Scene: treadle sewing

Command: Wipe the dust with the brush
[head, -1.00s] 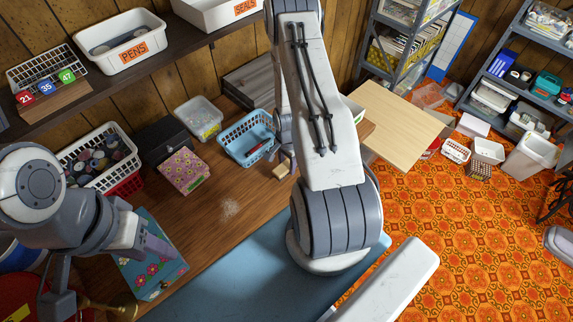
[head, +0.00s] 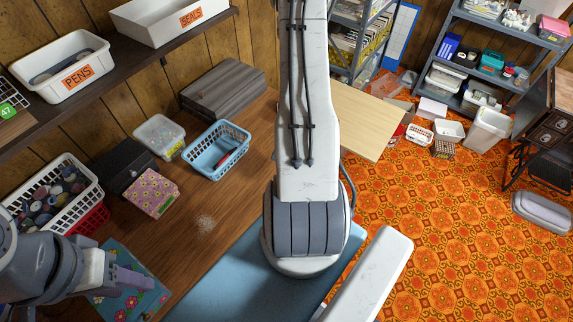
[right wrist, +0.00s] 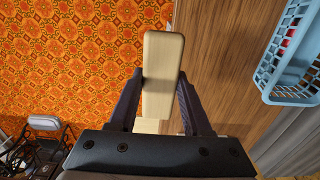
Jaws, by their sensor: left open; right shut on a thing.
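The brush (right wrist: 163,62) is a pale wooden block in the right wrist view. My right gripper (right wrist: 160,78) is shut on it, one finger on each side. In the head view my right arm hides both the gripper and the brush. The dust (head: 205,222) is a small pale, speckled patch on the brown wooden desk (head: 190,195), left of my right arm. My left gripper (head: 132,281) is open and empty, over a flowered teal book at the lower left.
A blue basket (head: 217,150) with a red thing in it stands behind the dust; it also shows in the right wrist view (right wrist: 292,60). A pink flowered box (head: 150,192) and white basket (head: 50,192) stand to the left. A blue mat (head: 225,285) lies in front.

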